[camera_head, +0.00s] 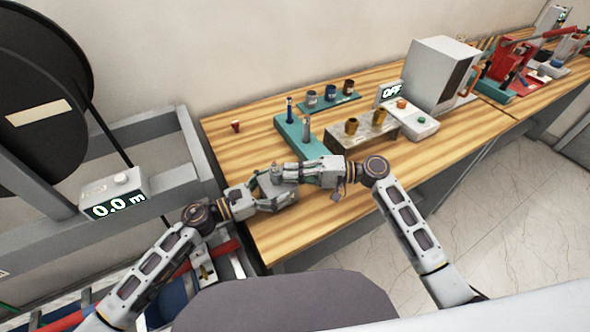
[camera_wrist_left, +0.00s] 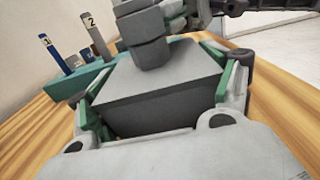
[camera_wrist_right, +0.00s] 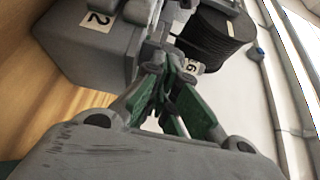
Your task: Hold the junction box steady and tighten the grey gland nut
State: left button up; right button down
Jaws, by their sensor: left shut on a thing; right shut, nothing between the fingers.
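The grey junction box (camera_wrist_left: 160,85) sits between the green pads of my left gripper (camera_wrist_left: 160,105), which is shut on it. In the head view the box (camera_head: 272,188) is near the table's front left, partly hidden by both grippers. A grey gland with its nut (camera_wrist_left: 150,45) stands up from the box in the left wrist view. My right gripper (camera_head: 287,173) is shut and empty, close beside the gland. In the right wrist view its green fingers (camera_wrist_right: 172,75) meet near the box (camera_wrist_right: 90,50), which has a "2" label. Contact with the nut cannot be made out.
A teal stand (camera_head: 310,142) with upright tools is behind the box. A teal tray (camera_head: 330,103) holds several small cups. A grey block (camera_head: 365,133) with brass parts, an "OFF" switch unit (camera_head: 412,118) and a white cabinet (camera_head: 440,75) stand to the right. The table's front left is mostly clear.

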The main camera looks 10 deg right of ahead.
jog(key=shift+s+f, duration=0.1)
jog(key=shift+s, duration=0.05)
pick_arm(q)
jog(key=shift+r, duration=0.1)
pick_arm(e)
jog(key=shift+s+a+m+t, duration=0.25)
jog(key=shift+m+t, duration=0.1)
jog(key=shift+t, duration=0.2)
jog(key=shift+s+a+m+t, duration=0.1)
jog(key=shift+s+m+t, duration=0.1)
jog(key=shift+m+t, duration=0.25)
pick_arm(q)
jog(key=shift+s+d, duration=0.15)
pick_arm(e)
jog(key=shift+s+a+m+t+h, duration=0.15)
jog(key=shift+s+m+t+h, duration=0.2)
jog(key=shift+m+t+h, duration=0.6)
jog(key=shift+s+a+n+t+y, duration=0.1)
jog(key=shift+s+n+t+y, duration=0.15)
jog(key=shift+t+y, duration=0.15)
jog(key=shift+w+d, duration=0.2)
jog(key=shift+d, duration=0.3)
jog(key=w+v, duration=0.1)
jog(key=v, duration=1.1)
jog(key=shift+s+d, duration=0.15)
jog(key=shift+d, duration=0.3)
